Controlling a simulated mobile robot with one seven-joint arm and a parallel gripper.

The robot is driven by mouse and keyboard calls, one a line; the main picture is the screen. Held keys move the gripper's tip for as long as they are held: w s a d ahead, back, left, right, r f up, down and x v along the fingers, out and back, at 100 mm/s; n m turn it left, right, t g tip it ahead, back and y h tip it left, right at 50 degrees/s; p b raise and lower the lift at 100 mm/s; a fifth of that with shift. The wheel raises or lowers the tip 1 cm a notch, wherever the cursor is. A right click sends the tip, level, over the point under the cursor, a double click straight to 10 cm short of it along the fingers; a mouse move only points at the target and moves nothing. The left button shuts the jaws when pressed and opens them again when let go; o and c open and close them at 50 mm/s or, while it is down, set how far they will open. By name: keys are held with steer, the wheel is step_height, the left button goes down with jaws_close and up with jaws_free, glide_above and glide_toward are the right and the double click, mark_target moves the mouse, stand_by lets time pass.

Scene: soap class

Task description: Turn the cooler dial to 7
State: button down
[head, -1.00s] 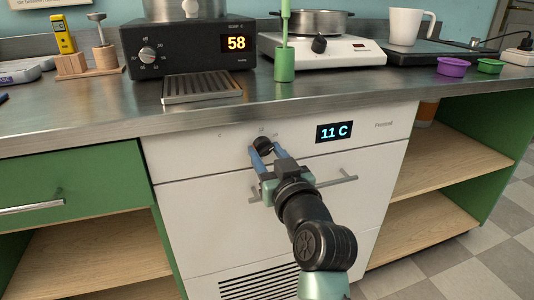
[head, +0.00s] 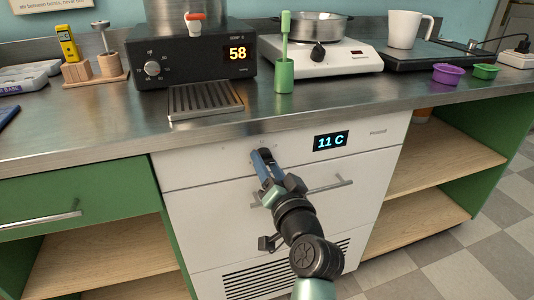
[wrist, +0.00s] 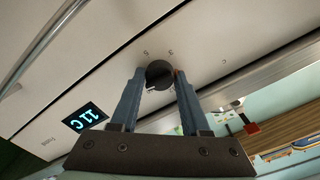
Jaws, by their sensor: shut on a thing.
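The cooler (head: 200,172) is a white cabinet front under the steel counter. Its display (head: 331,141) reads 11 C, and the display also shows in the wrist view (wrist: 85,117). The black round dial (wrist: 159,74) sits on the panel left of the display in the head view, mostly hidden there by my gripper. My gripper (head: 262,158) is at the dial, its two blue fingers shut on it, one on each side in the wrist view (wrist: 158,84).
The cooler's bar handle (head: 335,187) lies just below and right of my gripper. Above, the counter (head: 130,135) holds a black heater unit (head: 190,62) reading 58, a drip grate (head: 206,100), and a green holder (head: 284,75). Open wooden shelves (head: 440,155) are at right.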

steer(key=shift+m+p, duration=1.25)
steer(key=shift+m, duration=0.75)
steer(key=shift+c, duration=1.9)
jaws_free()
steer(key=p+v, duration=0.2)
steer(key=v, duration=1.1)
